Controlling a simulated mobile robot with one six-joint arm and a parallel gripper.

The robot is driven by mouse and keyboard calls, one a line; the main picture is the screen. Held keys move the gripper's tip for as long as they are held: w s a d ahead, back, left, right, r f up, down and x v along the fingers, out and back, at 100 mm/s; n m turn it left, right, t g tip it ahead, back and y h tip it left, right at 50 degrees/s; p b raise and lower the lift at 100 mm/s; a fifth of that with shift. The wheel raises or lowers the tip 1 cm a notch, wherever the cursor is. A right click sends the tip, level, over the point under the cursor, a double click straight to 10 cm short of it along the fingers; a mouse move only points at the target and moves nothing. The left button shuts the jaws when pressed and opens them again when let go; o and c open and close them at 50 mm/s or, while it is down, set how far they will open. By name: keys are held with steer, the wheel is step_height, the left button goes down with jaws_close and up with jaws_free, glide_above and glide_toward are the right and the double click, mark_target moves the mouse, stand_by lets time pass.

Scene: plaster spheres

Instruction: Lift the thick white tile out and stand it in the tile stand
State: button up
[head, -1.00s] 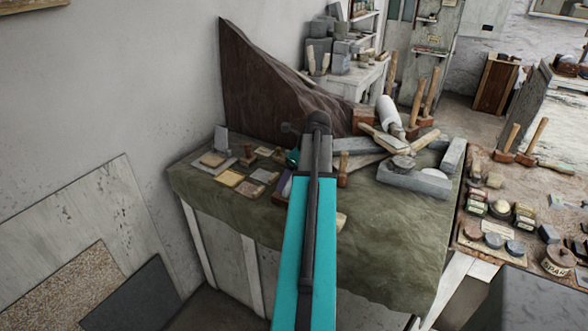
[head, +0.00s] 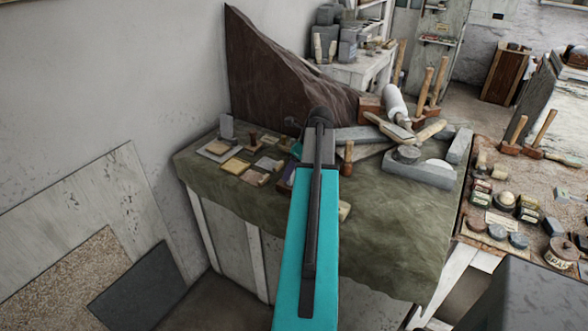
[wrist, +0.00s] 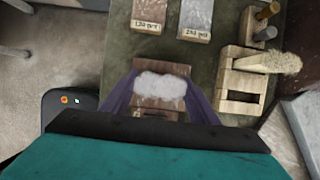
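In the wrist view a rough white piece (wrist: 160,88), apparently the top of the thick white tile, shows at a wooden block (wrist: 157,71). My gripper (wrist: 162,76) has its two purple fingers on either side of the white piece, with the block below. The fingers are apart; I cannot tell whether they press on it. To the right is a wooden frame with a slot (wrist: 243,92); whether it is the tile stand is not clear. In the head view my arm hides most of the gripper and the white piece.
Sample plates marked with grit numbers (wrist: 149,14) lie beyond the block. A pale rough-ended piece (wrist: 268,63) lies across the frame. In the head view a dark jagged slab (head: 275,85) rises behind the green-covered table (head: 390,235); mallets and stone pieces crowd its right side.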

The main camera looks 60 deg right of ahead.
steer(key=c, duration=0.6)
steer(key=shift+r, duration=0.1)
steer(key=shift+c, duration=0.2)
steer(key=shift+r, duration=0.1)
steer(key=shift+r+p, duration=0.35)
steer(key=shift+p, duration=0.05)
steer(key=shift+r+p, duration=1.7)
steer(key=shift+r, duration=0.45)
